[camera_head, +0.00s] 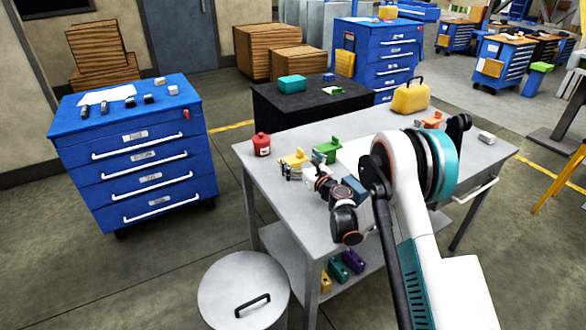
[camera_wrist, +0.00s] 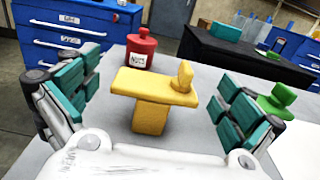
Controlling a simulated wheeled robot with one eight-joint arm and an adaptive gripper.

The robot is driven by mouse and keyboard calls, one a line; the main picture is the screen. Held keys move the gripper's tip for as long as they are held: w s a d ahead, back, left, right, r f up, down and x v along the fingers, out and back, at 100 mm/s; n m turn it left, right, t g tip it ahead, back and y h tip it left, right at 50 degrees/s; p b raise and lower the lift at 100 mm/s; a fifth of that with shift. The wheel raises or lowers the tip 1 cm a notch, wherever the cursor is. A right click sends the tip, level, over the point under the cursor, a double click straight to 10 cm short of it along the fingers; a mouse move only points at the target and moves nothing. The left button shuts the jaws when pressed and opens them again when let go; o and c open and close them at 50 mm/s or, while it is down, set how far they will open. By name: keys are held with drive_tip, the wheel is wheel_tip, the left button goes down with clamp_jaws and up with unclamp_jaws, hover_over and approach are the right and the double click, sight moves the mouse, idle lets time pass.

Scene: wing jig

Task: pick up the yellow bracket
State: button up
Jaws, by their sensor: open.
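The yellow bracket (camera_wrist: 152,90) stands on the grey table, with a flat top plate, a block below and a small knob on top at its right. In the wrist view it lies between and beyond the two teal-padded fingers of my gripper (camera_wrist: 155,105). My gripper is open and empty, and a clear gap shows on both sides of the bracket. In the head view the yellow bracket (camera_head: 295,159) is near the table's left part, just beyond my gripper (camera_head: 300,172), which partly covers its lower side.
A red can (camera_wrist: 141,50) stands behind the bracket, left of it in the head view. A green bracket (camera_wrist: 275,103) is close on the right. The grey table (camera_head: 275,200) has bare room at its left front. A yellow case (camera_head: 411,97) stands at the back.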

sight(293, 159)
drive_tip(key=w+a+b, duration=0.1)
drive_tip(key=w+a+f, duration=0.1)
drive_tip(key=w, duration=0.1)
drive_tip(key=shift+w+b, duration=0.15)
drive_tip(key=shift+b, duration=0.2)
drive_tip(key=shift+w+a+r, duration=0.15)
drive_tip(key=shift+w+a, duration=0.1)
drive_tip(key=shift+w, duration=0.15)
drive_tip(key=c, duration=1.4)
drive_tip(key=shift+r, duration=0.1)
drive_tip(key=shift+c, duration=0.2)
